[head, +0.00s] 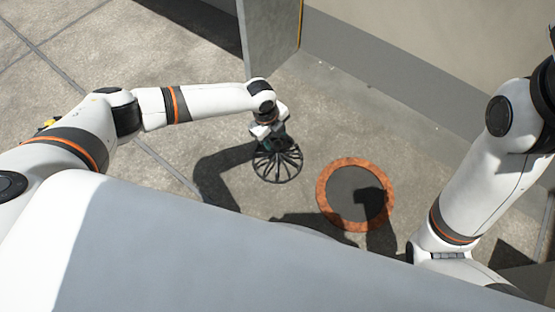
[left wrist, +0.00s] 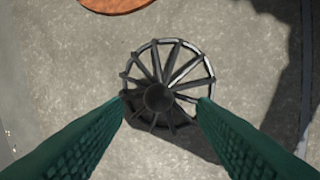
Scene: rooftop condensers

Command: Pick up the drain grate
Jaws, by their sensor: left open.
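The drain grate (head: 278,163) is a dark, round, spoked dome on the concrete floor. It also shows in the left wrist view (left wrist: 158,98), with a solid hub in the middle and spokes running out to a ring. My left gripper (head: 270,140) is right above the grate, pointing down. In the left wrist view its two green ribbed fingers (left wrist: 163,103) are spread apart, with the grate's hub between their tips in the picture. I cannot tell whether the fingertips touch the grate. My right arm shows at the right, but its gripper is not visible.
A round drain opening with an orange-brown rim (head: 325,204) and dark middle lies to the right of the grate. A grey upright panel (head: 270,40) stands behind, and a beige wall (head: 440,60) runs along the back right. Open floor lies to the left.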

